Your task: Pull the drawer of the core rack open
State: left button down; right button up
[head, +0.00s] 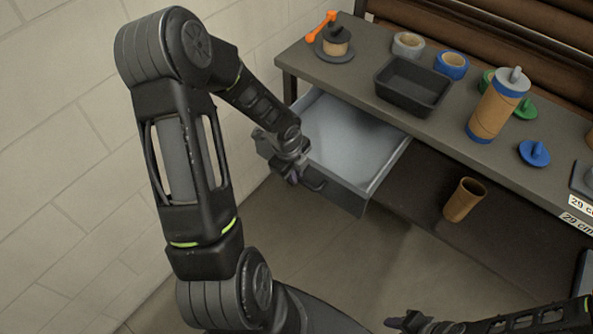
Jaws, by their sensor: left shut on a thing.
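The drawer (352,135) of the core rack (470,150) stands pulled out below the left end of the worktop. Its pale inside looks empty. My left gripper (297,176) is at the drawer's front, shut on the drawer's dark handle (316,184). The gripper and wrist hide part of the handle and front panel. My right gripper (398,321) shows only in part at the bottom edge, apart from the rack. Its jaws cannot be made out.
A brown tube (464,199) stands on the lower shelf. A block wall (60,150) is close on the left.

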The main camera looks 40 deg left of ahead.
pick_arm(q)
jog(key=c, duration=1.5)
grip_release()
jog(key=shift+o, duration=0.2)
notch_tip(320, 180, up, 8)
jog(key=s+p, duration=0.1)
jog(key=p, duration=0.1)
jog(key=shift+s+f, duration=0.15)
jog(key=shift+s, duration=0.05)
